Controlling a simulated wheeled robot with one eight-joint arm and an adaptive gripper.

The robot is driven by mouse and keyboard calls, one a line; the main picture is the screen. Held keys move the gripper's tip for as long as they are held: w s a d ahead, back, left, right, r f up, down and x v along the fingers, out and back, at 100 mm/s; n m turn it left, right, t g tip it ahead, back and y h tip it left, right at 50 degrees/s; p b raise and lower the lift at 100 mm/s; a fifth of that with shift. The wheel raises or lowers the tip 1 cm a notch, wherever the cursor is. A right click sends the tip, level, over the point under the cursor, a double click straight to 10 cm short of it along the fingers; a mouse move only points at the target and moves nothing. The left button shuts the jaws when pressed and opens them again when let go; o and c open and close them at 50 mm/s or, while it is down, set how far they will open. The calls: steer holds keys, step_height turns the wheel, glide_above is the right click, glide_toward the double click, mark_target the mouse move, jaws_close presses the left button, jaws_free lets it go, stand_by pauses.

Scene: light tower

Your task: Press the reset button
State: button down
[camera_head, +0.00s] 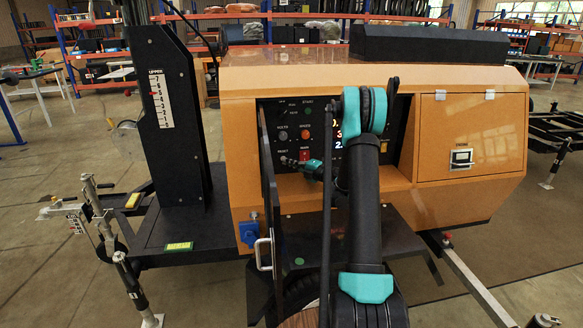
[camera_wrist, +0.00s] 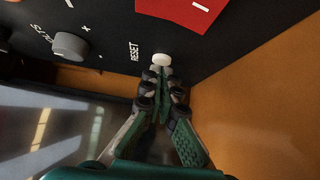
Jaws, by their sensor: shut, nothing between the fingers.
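The reset button (camera_wrist: 161,60) is a small round white button beside the word RESET on the black control panel, seen in the wrist view. My gripper (camera_wrist: 163,76) is shut and empty, with its fingertips right at the lower edge of the button. I cannot tell whether they touch it.
A grey knob (camera_wrist: 71,46) and a red part (camera_wrist: 184,10) sit near the button. An orange housing (camera_head: 470,140) surrounds the panel. An open panel door (camera_head: 268,185) stands left of my arm. A black mast (camera_head: 165,110) rises further left.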

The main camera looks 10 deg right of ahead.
steer(key=shift+w, duration=0.25)
steer(key=shift+w+r, duration=0.15)
steer(key=shift+w, duration=0.65)
steer(key=shift+s, duration=0.1)
